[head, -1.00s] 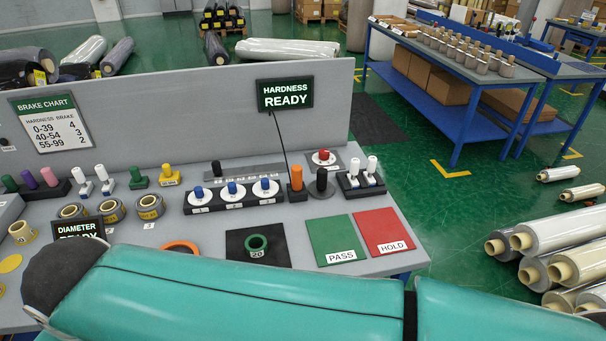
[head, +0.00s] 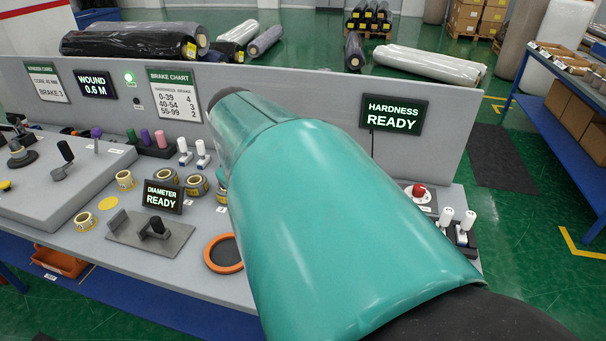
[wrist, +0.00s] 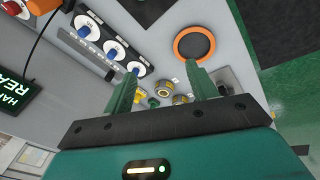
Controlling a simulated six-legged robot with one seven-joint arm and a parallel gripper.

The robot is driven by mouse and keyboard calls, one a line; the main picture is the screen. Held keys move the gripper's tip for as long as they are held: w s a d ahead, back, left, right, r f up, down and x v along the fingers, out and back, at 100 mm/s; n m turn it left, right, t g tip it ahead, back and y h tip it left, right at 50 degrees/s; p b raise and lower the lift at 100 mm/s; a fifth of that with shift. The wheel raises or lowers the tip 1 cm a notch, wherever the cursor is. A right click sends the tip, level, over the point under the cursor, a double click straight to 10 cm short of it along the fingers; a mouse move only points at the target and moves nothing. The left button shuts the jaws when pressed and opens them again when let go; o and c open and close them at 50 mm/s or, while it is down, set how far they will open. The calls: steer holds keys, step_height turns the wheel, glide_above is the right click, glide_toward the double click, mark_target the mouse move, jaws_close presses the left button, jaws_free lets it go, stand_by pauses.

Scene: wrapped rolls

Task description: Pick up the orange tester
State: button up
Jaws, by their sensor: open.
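The orange tester (wrist: 42,5) shows at the top left edge of the wrist view, partly cut off, with a black cable running from it. In the head view my teal arm covers the place where it stands. My gripper (wrist: 160,82) is open, with its two green fingers apart and nothing between them. It points at the bench, with the tester off to the left of its fingers. The head view does not show my gripper.
A row of dials with blue knobs (wrist: 110,46) lies between the tester and my fingers. An orange ring (wrist: 194,43), small rolls (wrist: 182,99) and the hardness display (wrist: 14,88) are near. In the head view, white-topped stamps (head: 466,222) and a red button (head: 419,190) stand right of my arm.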

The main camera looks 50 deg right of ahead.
steer(key=s+d+f+g+y, duration=0.1)
steer(key=d, duration=0.8)
steer(key=s+d+f+g, duration=0.1)
steer(key=d+f, duration=0.1)
steer(key=d, duration=0.6)
steer(key=shift+m+y, duration=0.5)
steer(key=shift+y, duration=0.3)
steer(key=s+d+f, duration=0.1)
steer(key=s+d, duration=0.2)
steer(key=d, duration=0.2)
steer(key=s+d+f, duration=0.1)
steer(key=s+d, duration=0.2)
steer(key=d, duration=0.1)
steer(key=s+d+f, duration=0.1)
steer(key=s+d, duration=0.2)
steer(key=d, duration=0.2)
steer(key=shift+d+f, duration=0.3)
steer(key=shift+f, duration=0.05)
step_height(320, 180, down, 13)
steer(key=shift+d+f, duration=0.1)
steer(key=shift+d, duration=0.05)
jaws_close()
